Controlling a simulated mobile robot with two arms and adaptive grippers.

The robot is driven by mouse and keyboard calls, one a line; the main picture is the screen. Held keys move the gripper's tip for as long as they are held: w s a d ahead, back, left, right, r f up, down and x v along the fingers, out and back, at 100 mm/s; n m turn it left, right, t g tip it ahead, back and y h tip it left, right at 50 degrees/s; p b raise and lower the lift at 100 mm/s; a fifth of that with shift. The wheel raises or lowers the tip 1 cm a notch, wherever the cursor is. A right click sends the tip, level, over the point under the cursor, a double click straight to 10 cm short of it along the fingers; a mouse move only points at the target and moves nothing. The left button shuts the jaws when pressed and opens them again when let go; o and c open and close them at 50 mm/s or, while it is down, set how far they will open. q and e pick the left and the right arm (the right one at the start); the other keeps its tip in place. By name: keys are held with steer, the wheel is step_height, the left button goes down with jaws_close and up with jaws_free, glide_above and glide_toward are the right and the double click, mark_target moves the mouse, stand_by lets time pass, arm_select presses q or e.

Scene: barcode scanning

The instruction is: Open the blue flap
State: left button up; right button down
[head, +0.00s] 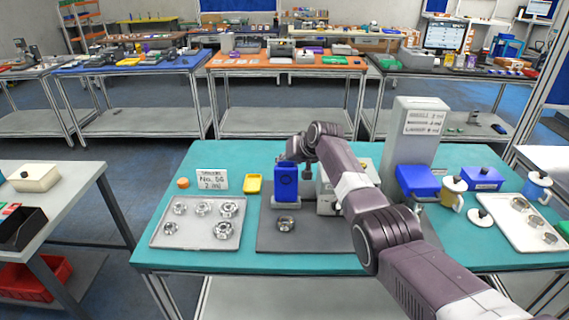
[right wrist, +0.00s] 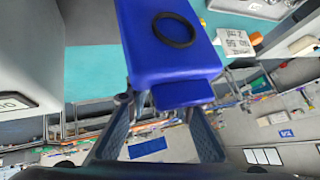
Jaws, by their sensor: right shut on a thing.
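The blue flap (head: 286,186) stands roughly upright on the device at the middle of the dark mat, with a dark ring on its face. The right wrist view shows this blue flap (right wrist: 165,65) large, with the black ring and a protruding blue tab (right wrist: 183,94). My right gripper (right wrist: 160,108) has one finger on each side of the flap's lower end and is shut on it. In the head view my right arm hides much of the device (head: 325,203) behind it. My left gripper is in neither view.
A metal ring part (head: 286,224) lies on the dark mat (head: 300,241) in front of the flap. A grey tray (head: 190,236) with several metal parts is at left. A tall grey machine (head: 410,130), blue boxes and a white tray (head: 515,228) stand at right.

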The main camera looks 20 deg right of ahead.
steer(key=shift+s+d+f, duration=0.1)
steer(key=shift+s+f, duration=0.1)
steer(key=shift+f, duration=0.25)
steer(key=shift+s+d+f, duration=0.1)
steer(key=shift+s+f, duration=0.05)
steer(key=shift+f, duration=0.25)
steer(key=c, duration=2)
jaws_free()
steer(key=o, duration=0.3)
steer(key=shift+s+d, duration=0.15)
steer(key=shift+d, duration=0.05)
steer(key=shift+o, duration=0.2)
steer(key=shift+d+r, duration=0.1)
steer(key=shift+r, duration=0.15)
steer(key=d+r+p, duration=0.3)
steer(key=r+p, duration=0.6)
steer(key=shift+s+d, duration=0.1)
